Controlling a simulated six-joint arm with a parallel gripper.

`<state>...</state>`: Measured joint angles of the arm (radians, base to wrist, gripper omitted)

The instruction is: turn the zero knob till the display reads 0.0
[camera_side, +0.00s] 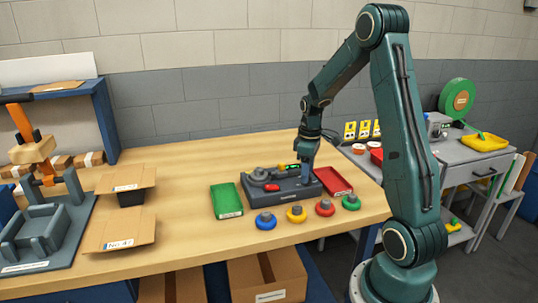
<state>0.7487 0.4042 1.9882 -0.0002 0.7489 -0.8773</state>
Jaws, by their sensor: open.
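A dark grey device (282,191) sits on the wooden table, with a round part on its left top and a red piece (272,187) at its front left. A small lit green display (292,167) shows at its back; its reading is too small to make out. My gripper (307,176) points down over the right part of the device, close to its top. It is open. The zero knob cannot be made out; the gripper may hide it. I cannot tell whether the fingers touch anything.
A green tray (226,201) lies left of the device and a red tray (333,181) right of it. Several coloured knob-like pieces, including a yellow one (296,214), stand in front. Open cardboard boxes (128,233) and a grey fixture (42,232) are at left.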

